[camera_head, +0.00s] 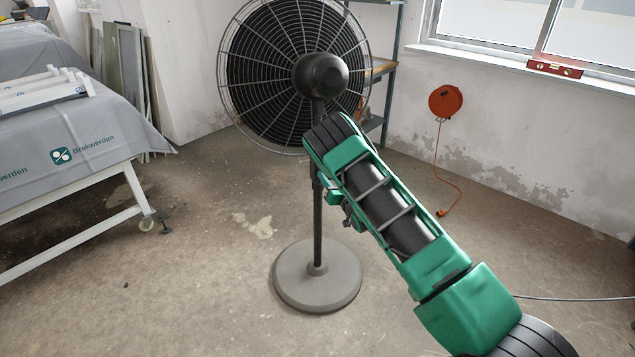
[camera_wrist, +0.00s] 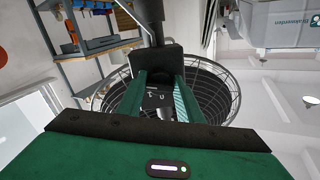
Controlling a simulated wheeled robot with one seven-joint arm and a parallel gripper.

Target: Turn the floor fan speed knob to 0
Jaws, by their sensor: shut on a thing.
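The floor fan (camera_head: 250,70) stands on a black pole and a round grey base (camera_head: 290,290) in the head view. Its wire cage (camera_wrist: 222,88) fills the background of the wrist view, which is upside down. My gripper (camera_wrist: 158,95) is at the fan's dark control box (camera_wrist: 155,60), with one green finger on each side of the speed knob (camera_wrist: 158,100). It is shut on the knob. Small white marks show there, but the pointer's setting cannot be read.
A table with a grey cloth (camera_head: 100,140) stands at the left. A metal shelf (camera_head: 383,75) is behind the fan. An orange cable reel (camera_head: 445,101) hangs on the wall at right, its cord on the floor. The floor around the base is clear.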

